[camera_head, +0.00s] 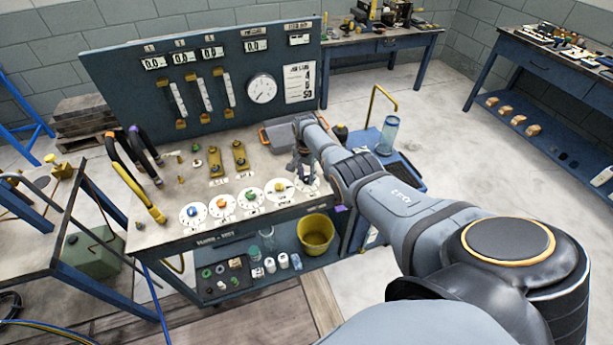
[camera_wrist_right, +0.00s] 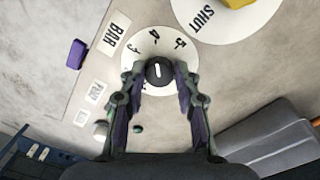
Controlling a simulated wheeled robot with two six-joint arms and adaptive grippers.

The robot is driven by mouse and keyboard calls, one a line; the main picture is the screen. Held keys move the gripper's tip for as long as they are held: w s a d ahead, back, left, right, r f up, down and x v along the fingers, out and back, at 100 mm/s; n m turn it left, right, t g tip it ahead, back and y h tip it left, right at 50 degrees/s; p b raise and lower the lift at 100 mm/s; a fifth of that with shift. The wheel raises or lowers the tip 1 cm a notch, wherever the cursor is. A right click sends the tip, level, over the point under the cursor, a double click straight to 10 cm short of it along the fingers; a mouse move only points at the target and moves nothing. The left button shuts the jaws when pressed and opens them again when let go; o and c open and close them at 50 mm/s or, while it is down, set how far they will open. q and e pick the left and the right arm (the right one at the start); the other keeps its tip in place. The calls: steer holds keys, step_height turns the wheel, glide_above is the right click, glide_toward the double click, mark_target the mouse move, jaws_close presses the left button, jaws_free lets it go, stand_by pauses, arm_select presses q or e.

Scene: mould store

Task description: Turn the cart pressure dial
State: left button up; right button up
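The pressure dial is a round black knob (camera_wrist_right: 158,71) with a white pointer line, on a white scale disc (camera_wrist_right: 160,42) with numbers including 3, 4 and 5 and a BAR label beside it. My right gripper (camera_wrist_right: 158,82) has its fingers on either side of the knob, pointing at it, with narrow gaps showing. In the head view my right gripper (camera_head: 303,168) is above the front right corner of the blue bench (camera_head: 205,250), and mostly covers the dial there. My left gripper is out of view.
A row of coloured knobs on white discs (camera_head: 252,199) runs left of the dial. A white SHUT disc (camera_wrist_right: 212,16) lies close to it. A purple block (camera_wrist_right: 77,53) is near the bench edge. A yellow bucket (camera_head: 316,236) stands on the lower shelf. A gauge panel (camera_head: 135,85) rises behind.

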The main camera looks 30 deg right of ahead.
mark_target(306, 178)
steer(key=o, duration=0.3)
step_height(306, 178, up, 12)
steer(key=shift+w, duration=0.15)
stand_by(0.4)
